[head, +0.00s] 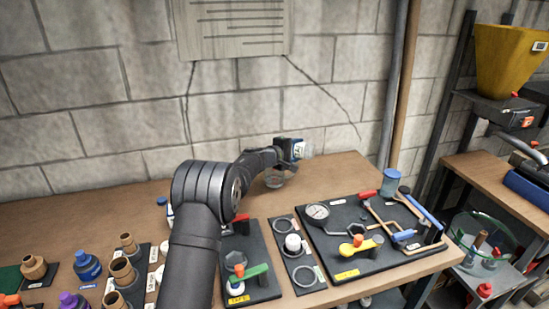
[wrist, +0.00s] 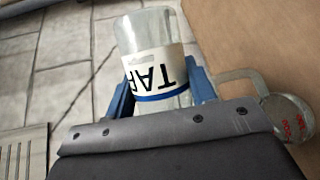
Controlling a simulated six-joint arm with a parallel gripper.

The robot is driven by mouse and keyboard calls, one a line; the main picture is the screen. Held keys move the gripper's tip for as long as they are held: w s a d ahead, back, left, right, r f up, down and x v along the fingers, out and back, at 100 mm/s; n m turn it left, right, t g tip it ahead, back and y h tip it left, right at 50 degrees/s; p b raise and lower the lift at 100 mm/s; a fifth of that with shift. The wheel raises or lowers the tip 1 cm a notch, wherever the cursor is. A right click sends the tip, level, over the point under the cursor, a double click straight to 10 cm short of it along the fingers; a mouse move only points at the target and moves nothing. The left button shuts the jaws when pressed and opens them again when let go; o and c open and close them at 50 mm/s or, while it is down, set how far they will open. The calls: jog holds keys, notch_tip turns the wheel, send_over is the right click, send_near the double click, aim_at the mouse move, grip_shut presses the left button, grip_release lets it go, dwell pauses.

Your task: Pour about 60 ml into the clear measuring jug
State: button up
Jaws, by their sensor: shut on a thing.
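My gripper (wrist: 160,92) has its blue fingers shut on a clear container (wrist: 150,32) with a white label, a blue band and black letters starting "TA". In the head view the held container (head: 306,150) sits at the arm's end, tipped well over toward the right, above the back of the bench. Whether liquid is in it or leaving it cannot be told. The clear measuring jug (head: 274,180) stands on the bench below my gripper, partly hidden by my arm. In the wrist view the jug (wrist: 288,122) shows at the right with red markings, apart from the container.
Right of the arm lie black boards with rings, a gauge (head: 317,213) and valves with a yellow handle (head: 356,247). A blue tub (head: 391,183) stands behind them. Bottles (head: 87,265) and brown fittings fill the left front. The stone wall is close behind.

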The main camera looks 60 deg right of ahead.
jog(key=shift+s+f+m, duration=0.2)
jog(key=shift+f+m, duration=0.1)
jog(key=shift+m, duration=0.1)
jog(key=shift+s+r+m+t+y, duration=0.1)
jog(key=shift+r+m+t+y, duration=0.35)
jog(key=shift+m+t, duration=0.25)
jog(key=shift+s+f+m+t+y, duration=0.25)
jog(key=shift+s+f+m+t, duration=0.3)
jog(key=shift+f+m, duration=0.15)
jog(key=shift+w+d+r+m, duration=0.1)
jog(key=shift+w+m, duration=0.05)
jog(key=shift+m, duration=0.15)
jog(key=shift+w+r+t, duration=0.1)
jog(key=shift+t, duration=0.25)
jog(key=shift+m, duration=0.4)
